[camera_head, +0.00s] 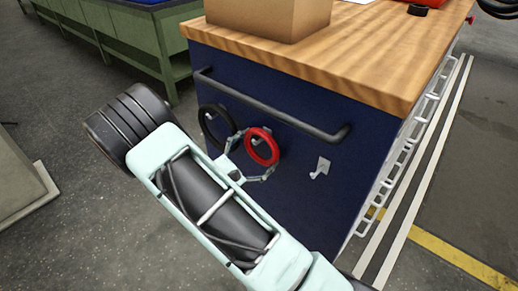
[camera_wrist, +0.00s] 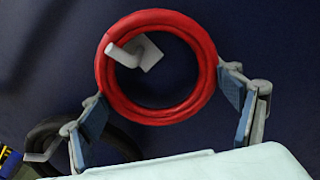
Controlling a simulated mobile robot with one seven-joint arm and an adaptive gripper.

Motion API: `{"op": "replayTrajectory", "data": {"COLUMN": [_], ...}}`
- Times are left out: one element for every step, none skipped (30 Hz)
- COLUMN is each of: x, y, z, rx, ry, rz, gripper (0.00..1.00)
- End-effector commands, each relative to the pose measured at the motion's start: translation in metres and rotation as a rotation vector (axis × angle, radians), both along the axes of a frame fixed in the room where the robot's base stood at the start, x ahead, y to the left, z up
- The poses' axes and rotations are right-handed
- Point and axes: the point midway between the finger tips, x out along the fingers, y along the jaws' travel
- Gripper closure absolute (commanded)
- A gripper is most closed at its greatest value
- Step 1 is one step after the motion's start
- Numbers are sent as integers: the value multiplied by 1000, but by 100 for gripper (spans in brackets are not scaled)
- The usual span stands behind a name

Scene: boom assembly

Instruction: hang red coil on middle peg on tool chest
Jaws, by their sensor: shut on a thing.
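The red coil (camera_head: 272,157) is upright in front of the blue side of the tool chest (camera_head: 300,210). My gripper (camera_head: 250,163) is shut on it, with one finger on each side. In the wrist view the red coil (camera_wrist: 204,48) sits between the fingers of my gripper (camera_wrist: 163,100). The middle peg (camera_wrist: 128,50) shows through the coil's opening at its upper left, and its tip overlaps the inner edge of the coil. I cannot tell whether the coil touches the peg or how far the peg reaches through it.
A black coil (camera_head: 203,123) hangs on the left peg (camera_head: 209,115); it also shows in the wrist view (camera_wrist: 110,138). The right peg (camera_head: 320,168) is bare. A dark handle bar (camera_head: 270,106) runs above the pegs. A cardboard box (camera_head: 265,15) stands on the wooden top (camera_head: 380,60).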

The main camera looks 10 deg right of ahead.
Motion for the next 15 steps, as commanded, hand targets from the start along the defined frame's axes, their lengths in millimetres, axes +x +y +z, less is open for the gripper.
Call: {"op": "replayTrajectory", "data": {"x": [0,0,0,0,0,0,0,0,0,0,0,0,0,0,0], "y": [0,0,0,0,0,0,0,0,0,0,0,0,0,0,0], "z": [1,1,1,1,0,1,1,1,1,1,1,1,0,0,0], "rx": [-1,-1,-1,-1,-1,-1,-1,-1,-1,-1,-1,-1,-1,-1,-1], "ry": [-1,-1,-1,-1,-1,-1,-1,-1,-1,-1,-1,-1,-1,-1,-1], "rz": [0,0,0,0,0,0,0,0,0,0,0,0,0,0,0], "gripper": [50,50,50,50,50,51,51,51,51,51,51,13,10,6,2]}}
